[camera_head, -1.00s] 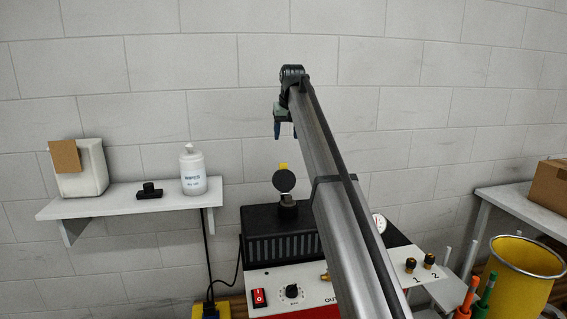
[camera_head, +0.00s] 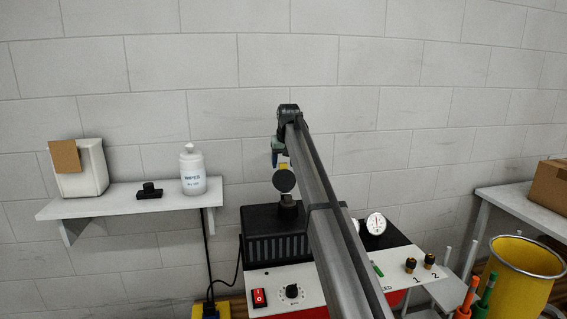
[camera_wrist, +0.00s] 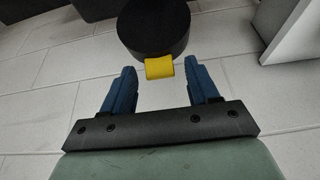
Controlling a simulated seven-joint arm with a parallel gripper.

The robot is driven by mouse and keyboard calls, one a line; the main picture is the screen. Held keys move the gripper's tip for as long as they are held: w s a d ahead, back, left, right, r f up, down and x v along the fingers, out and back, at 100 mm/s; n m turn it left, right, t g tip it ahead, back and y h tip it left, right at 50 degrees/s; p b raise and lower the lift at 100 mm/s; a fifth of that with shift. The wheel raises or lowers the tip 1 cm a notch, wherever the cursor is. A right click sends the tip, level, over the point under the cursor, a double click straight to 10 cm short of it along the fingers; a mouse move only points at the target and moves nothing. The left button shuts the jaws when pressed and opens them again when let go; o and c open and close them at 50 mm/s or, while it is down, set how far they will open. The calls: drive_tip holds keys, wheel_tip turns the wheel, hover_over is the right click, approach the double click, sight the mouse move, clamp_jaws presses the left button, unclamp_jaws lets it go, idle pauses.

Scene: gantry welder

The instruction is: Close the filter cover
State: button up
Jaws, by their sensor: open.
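The filter cover (camera_head: 285,181) is a round black lid with a yellow tab (camera_head: 283,166) at its top edge. It stands raised, its round face toward the camera, above a small dark neck (camera_head: 288,202) on the black welder housing (camera_head: 262,222). In the wrist view the cover (camera_wrist: 155,25) is ahead of my gripper (camera_wrist: 160,72), with the yellow tab (camera_wrist: 159,67) between the lines of the two blue fingers. My gripper (camera_head: 277,160) is open and empty, just above and slightly left of the tab in the head view. No contact is visible.
My arm hides part of the welder's front panel (camera_head: 272,280). A gauge (camera_head: 376,223) stands to its right. A shelf (camera_head: 130,203) with a wipes bottle (camera_head: 192,170) is at left. A yellow bin (camera_head: 520,280) stands at right. The wall (camera_head: 350,60) is behind.

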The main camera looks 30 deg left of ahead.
drive_tip(key=shift+f, duration=0.2)
clamp_jaws()
idle(0.6)
